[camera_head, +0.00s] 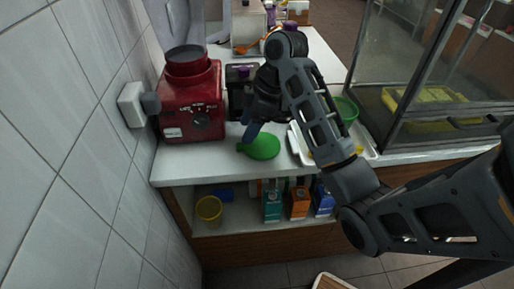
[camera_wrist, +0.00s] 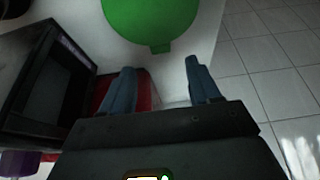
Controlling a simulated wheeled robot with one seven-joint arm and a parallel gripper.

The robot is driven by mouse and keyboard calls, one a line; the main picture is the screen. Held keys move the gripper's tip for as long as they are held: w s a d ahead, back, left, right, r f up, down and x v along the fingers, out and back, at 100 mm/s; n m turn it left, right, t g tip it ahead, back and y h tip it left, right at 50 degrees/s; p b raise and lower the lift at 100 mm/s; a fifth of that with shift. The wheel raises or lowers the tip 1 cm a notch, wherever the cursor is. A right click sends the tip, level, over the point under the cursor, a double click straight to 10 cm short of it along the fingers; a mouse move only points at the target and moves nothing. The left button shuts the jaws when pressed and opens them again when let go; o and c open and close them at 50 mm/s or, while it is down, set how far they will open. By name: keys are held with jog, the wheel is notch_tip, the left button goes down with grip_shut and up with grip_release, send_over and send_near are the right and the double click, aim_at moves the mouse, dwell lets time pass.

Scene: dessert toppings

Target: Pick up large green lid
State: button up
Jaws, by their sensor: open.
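The large green lid (camera_head: 263,147) lies flat on the white counter in front of the red machine, its small tab pointing left in the head view. In the wrist view the green lid (camera_wrist: 152,18) fills the top middle, with its tab toward my fingers. My gripper (camera_wrist: 162,88) is open and empty, its two fingers apart and pointing toward the lid's tab side. In the head view my gripper (camera_head: 250,132) is at the lid's left rear edge, partly hidden by my own wrist. Whether a finger touches the lid I cannot tell.
The red machine (camera_head: 191,100) stands left of the lid against the tiled wall. A dark container (camera_head: 240,78) is behind. A white tray (camera_head: 301,146) and a green bowl (camera_head: 347,109) are to the right. A shelf below holds a yellow cup (camera_head: 209,209) and several boxes.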

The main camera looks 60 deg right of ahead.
aim_at(239, 146)
jog(key=shift+p+x, duration=0.3)
jog(key=shift+x, duration=2.35)
jog(key=shift+c, duration=0.4)
jog(key=c, duration=1)
jog(key=shift+c, duration=0.2)
jog(key=shift+r, duration=0.1)
